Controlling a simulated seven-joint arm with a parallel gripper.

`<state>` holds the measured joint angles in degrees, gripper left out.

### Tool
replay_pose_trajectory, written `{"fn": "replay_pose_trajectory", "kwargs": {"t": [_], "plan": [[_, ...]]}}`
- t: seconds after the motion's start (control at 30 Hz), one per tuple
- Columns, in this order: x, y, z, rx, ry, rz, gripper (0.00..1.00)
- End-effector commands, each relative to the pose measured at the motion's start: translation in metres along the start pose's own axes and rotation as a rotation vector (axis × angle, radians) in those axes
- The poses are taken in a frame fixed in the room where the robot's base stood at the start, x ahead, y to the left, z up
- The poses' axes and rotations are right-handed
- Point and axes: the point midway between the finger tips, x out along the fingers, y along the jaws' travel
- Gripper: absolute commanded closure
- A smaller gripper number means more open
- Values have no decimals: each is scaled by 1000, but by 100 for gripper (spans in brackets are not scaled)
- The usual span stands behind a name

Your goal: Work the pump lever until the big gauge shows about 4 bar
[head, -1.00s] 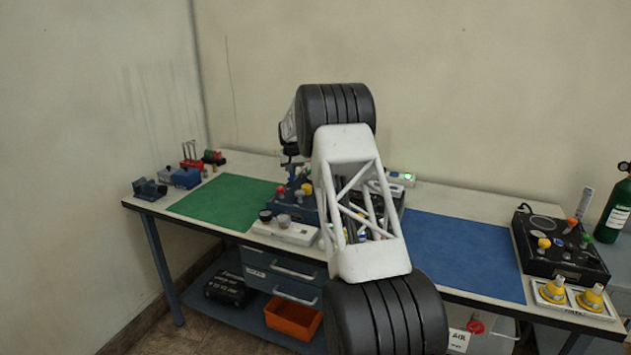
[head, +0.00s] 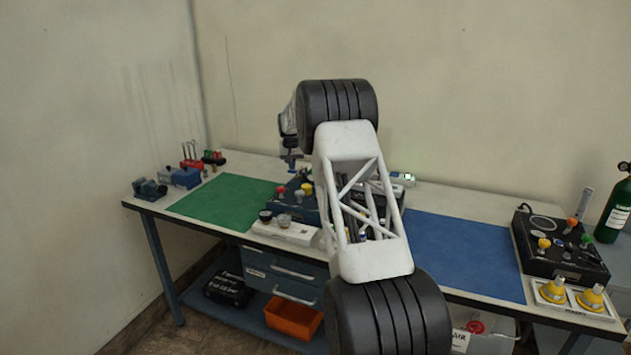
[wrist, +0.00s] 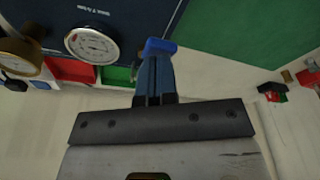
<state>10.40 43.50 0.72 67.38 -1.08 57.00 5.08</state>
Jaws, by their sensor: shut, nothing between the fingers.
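My gripper (wrist: 160,48) is shut and empty, its fingers dark with a bright blue tip in the wrist view. In the head view my gripper (head: 292,168) is above the back of a dark blue panel (head: 300,207), apart from it. In the wrist view a round white-faced gauge (wrist: 92,45) lies left of the fingertips, and a brass-rimmed gauge (wrist: 22,52) is at the left edge. Their readings are too small to tell. I cannot make out the pump lever; my arm hides part of the bench.
A green mat (head: 225,197) lies left of the panel and a blue mat (head: 465,255) right of it, both bare. A white block with round knobs (head: 285,232) is in front. A black box (head: 560,245) and yellow-topped fittings (head: 590,297) stand at the right.

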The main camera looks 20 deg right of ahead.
Motion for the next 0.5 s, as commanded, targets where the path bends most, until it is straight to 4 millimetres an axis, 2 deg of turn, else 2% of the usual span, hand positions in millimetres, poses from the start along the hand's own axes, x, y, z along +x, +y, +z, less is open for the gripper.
{"fn": "replay_pose_trajectory", "kwargs": {"t": [0.5], "plan": [[5,0,1,0,-1,0,100]]}}
